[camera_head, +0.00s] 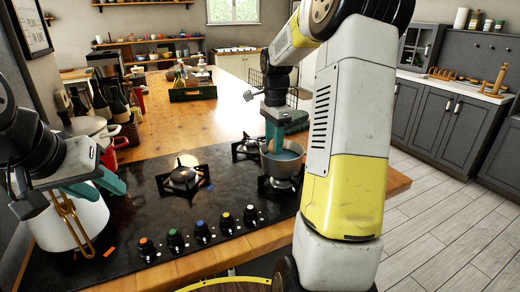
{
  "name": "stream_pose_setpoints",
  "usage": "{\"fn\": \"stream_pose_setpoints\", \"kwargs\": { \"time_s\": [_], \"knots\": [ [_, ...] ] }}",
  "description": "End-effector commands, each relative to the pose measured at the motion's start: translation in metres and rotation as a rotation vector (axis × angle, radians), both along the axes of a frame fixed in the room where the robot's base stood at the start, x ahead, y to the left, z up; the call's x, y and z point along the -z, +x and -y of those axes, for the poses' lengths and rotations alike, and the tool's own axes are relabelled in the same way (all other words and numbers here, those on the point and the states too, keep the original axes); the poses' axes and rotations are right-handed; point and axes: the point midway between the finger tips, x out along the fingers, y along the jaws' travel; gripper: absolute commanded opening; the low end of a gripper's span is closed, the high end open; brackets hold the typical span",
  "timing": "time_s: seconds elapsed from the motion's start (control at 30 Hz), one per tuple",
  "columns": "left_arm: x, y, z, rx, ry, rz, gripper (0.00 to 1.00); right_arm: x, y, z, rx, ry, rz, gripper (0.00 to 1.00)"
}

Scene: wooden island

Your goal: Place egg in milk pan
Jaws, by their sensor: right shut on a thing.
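The milk pan (290,170) sits on the right front burner of the black hob, with a blue-grey interior showing. My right gripper (274,142) points down over the pan's left part, its teal fingers shut on a small tan thing that looks like the egg (275,147). The fingers hide much of it, and I cannot tell whether it touches the pan. My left gripper (96,187) is at the left, by the upper part of a white pot (65,222) with gold handles. Its teal fingers are apart with nothing seen between them.
The black hob (140,210) has other burners and a row of knobs along its front. A red pot (116,148), bottles and a dark crate (193,90) stand farther back on the wooden island (200,118). My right arm covers the island's right part.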

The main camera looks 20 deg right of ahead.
Motion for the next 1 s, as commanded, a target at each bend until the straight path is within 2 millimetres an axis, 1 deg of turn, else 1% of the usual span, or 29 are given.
{"fn": "stream_pose_setpoints", "kwargs": {
  "time_s": [0.03,0.27,0.4,0.47,0.83,0.87,0.9,1.0],
  "knots": [
    [0.000,0.000,0.000,0.000,0.000,0.000,0.36,0.008,-0.001,0.000,0.000,0.001,-0.004,0.00],
    [0.000,0.000,0.000,0.000,0.000,0.000,0.36,0.027,0.000,0.000,-0.001,0.000,-0.002,0.00],
    [0.000,0.000,0.000,0.000,0.000,0.000,0.36,0.048,-0.001,0.000,0.000,0.001,-0.004,0.00],
    [0.000,0.000,0.000,0.000,0.000,0.000,0.36,0.054,-0.001,0.000,0.000,0.001,-0.002,0.00],
    [0.000,0.000,0.000,0.000,0.000,0.000,0.36,0.059,0.000,0.000,-0.001,0.000,0.000,0.00],
    [0.000,0.000,0.000,0.000,0.000,0.000,0.36,0.058,0.000,0.000,-0.001,0.000,0.001,0.43],
    [0.000,0.000,0.000,0.000,0.000,0.000,0.36,0.058,0.000,0.000,-0.001,0.000,0.001,0.47],
    [0.000,0.000,0.000,0.000,0.000,0.000,0.36,0.058,0.000,0.000,-0.001,0.000,0.000,0.47]
  ]
}}
